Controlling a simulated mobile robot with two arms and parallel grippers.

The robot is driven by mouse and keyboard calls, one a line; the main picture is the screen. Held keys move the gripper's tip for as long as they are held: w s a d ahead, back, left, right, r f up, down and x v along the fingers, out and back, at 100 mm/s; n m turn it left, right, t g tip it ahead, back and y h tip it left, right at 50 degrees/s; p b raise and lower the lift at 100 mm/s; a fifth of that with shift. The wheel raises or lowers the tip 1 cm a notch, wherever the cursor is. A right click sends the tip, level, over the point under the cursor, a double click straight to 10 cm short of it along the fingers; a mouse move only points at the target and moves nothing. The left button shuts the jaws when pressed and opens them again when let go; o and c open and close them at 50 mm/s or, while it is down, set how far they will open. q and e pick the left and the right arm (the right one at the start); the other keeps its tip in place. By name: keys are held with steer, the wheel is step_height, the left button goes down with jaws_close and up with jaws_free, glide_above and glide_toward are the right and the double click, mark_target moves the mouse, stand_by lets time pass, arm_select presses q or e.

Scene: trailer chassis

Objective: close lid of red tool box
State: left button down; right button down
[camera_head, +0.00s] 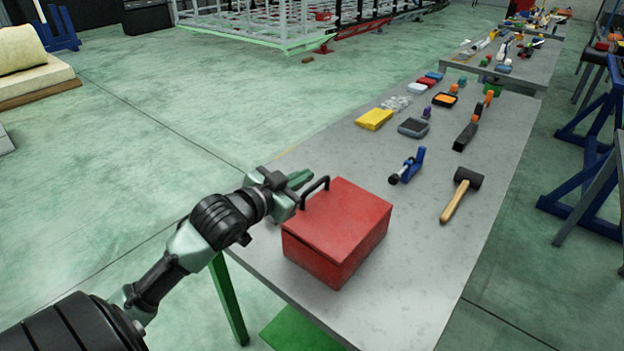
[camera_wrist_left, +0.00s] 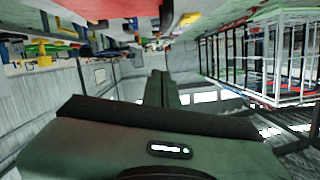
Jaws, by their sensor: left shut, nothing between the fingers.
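The red tool box (camera_head: 337,232) sits at the near end of the grey table. My right gripper is not in view.
Right of the box on the grey table (camera_head: 400,270) lie a hammer (camera_head: 461,195) and a blue clamp (camera_head: 408,166). The near right part of the table is clear.

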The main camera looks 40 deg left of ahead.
arm_select(q)
steer(key=p, duration=0.1)
glide_above(309, 189)
steer(key=d, duration=0.2)
steer(key=f, duration=0.3)
steer(key=shift+w+a+f+p, duration=0.1)
steer(key=shift+a+f+p, duration=0.25)
steer(key=shift+a+f, duration=0.25)
steer(key=shift+f, duration=0.4)
steer(key=shift+a+f+n, duration=0.25)
steer(key=shift+f, duration=0.25)
steer(key=shift+a+f+n, duration=0.2)
steer(key=shift+f+n, duration=0.05)
steer(key=shift+f, duration=0.2)
